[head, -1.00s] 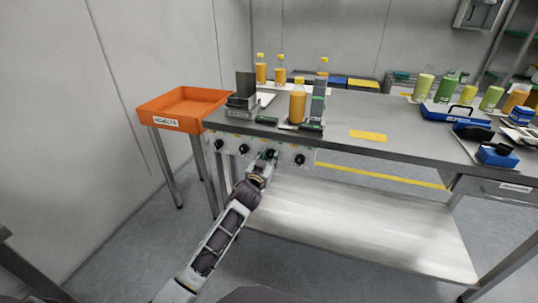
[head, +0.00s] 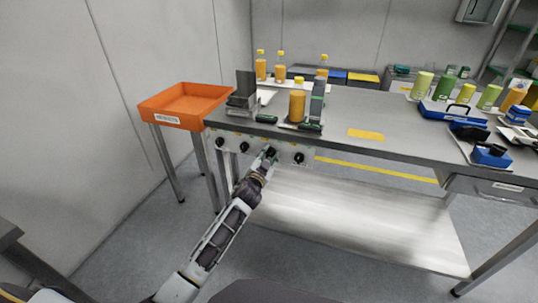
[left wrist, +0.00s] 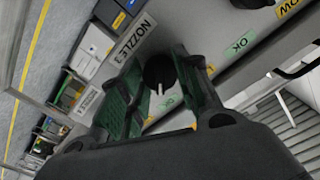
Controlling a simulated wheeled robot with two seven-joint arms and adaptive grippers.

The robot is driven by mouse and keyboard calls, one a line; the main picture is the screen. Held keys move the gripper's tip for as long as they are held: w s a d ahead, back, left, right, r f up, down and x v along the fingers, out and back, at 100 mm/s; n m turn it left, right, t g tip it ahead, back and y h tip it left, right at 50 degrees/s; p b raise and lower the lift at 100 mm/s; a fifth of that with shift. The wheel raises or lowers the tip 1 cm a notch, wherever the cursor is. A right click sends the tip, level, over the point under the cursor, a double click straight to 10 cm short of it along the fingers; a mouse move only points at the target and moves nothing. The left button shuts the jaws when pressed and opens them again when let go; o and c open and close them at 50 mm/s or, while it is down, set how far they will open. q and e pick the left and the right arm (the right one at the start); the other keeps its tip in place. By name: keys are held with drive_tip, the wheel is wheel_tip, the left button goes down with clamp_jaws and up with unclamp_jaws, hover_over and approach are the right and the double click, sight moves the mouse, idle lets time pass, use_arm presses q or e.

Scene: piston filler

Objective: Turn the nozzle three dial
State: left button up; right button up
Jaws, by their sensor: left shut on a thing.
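The front panel (head: 232,148) under the filler carries a row of several black dials. The nozzle three dial (head: 271,152) is third from the left. My left gripper (head: 266,160) reaches it from below and in front. In the left wrist view, the black dial (left wrist: 160,70) with a white pointer mark lies between the green-padded fingers, and the gripper is shut on it. A "NOZZLE 3" label (left wrist: 133,38) shows beside it, and a green "OK" label (left wrist: 237,45) lies on the other side. My right gripper is not in view.
An orange tray (head: 185,105) stands left of the workbench (head: 350,110). An orange-filled bottle (head: 297,106) stands on the filler, with more bottles behind it. Another dial (head: 299,158) sits close right of my gripper. The lower shelf (head: 350,215) looks bare.

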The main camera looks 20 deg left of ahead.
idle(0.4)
use_arm(q)
drive_tip(key=o, duration=1)
drive_tip(key=shift+s, duration=0.8)
drive_tip(key=s, duration=1)
drive_tip(key=shift+s+a, duration=0.15)
drive_tip(key=shift+a, duration=0.05)
